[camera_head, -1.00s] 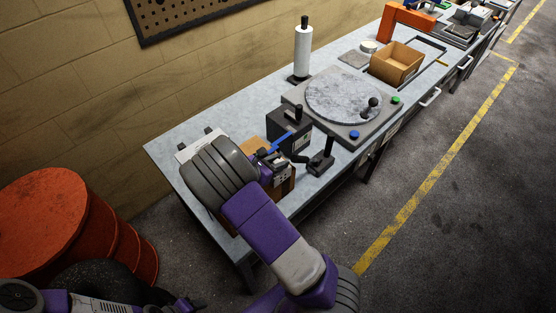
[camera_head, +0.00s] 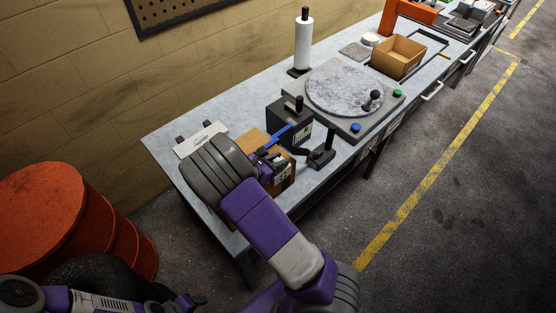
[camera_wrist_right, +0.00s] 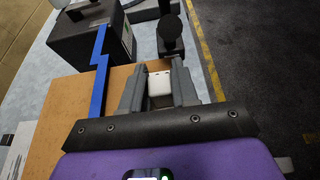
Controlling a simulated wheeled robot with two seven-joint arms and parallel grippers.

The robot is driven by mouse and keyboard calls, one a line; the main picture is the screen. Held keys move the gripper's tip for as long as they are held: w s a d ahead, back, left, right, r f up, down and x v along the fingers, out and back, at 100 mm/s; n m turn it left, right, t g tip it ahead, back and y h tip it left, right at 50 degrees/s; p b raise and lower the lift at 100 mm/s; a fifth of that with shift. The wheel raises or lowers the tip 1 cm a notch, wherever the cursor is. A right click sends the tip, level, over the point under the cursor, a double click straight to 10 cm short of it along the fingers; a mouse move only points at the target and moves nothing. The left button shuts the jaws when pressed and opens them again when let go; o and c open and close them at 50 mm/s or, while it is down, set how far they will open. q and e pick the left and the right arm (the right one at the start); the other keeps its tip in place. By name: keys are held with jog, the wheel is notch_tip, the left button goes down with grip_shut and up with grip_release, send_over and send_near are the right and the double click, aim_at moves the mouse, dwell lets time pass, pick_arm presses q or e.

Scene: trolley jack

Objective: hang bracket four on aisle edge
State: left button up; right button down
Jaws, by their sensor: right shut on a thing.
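My right gripper (camera_head: 276,158) is over a brown box (camera_head: 250,139) near the aisle-side edge of the bench. In the right wrist view the fingers (camera_wrist_right: 159,92) are closed around a small pale piece (camera_wrist_right: 160,86) with dark dots on it. Most of that piece is hidden by the fingers, and I cannot tell whether it is bracket four. A blue zigzag strip (camera_wrist_right: 98,76) stands left of the fingers, apart from them; it also shows in the head view (camera_head: 285,134). Parts of my left arm show at the lower left, with its jaws unclear.
A black box (camera_head: 290,115) and a black stand (camera_head: 322,157) are close to my right gripper. Beyond are a round grey plate (camera_head: 340,88), a white roll (camera_head: 303,45) and an open carton (camera_head: 399,57). A red drum (camera_head: 45,215) stands left. The aisle floor (camera_head: 450,190) is clear.

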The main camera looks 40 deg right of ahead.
jog(key=shift+f, duration=0.15)
jog(key=c, duration=0.8)
grip_release()
jog(key=v, duration=0.7)
jog(key=shift+a+p, duration=0.3)
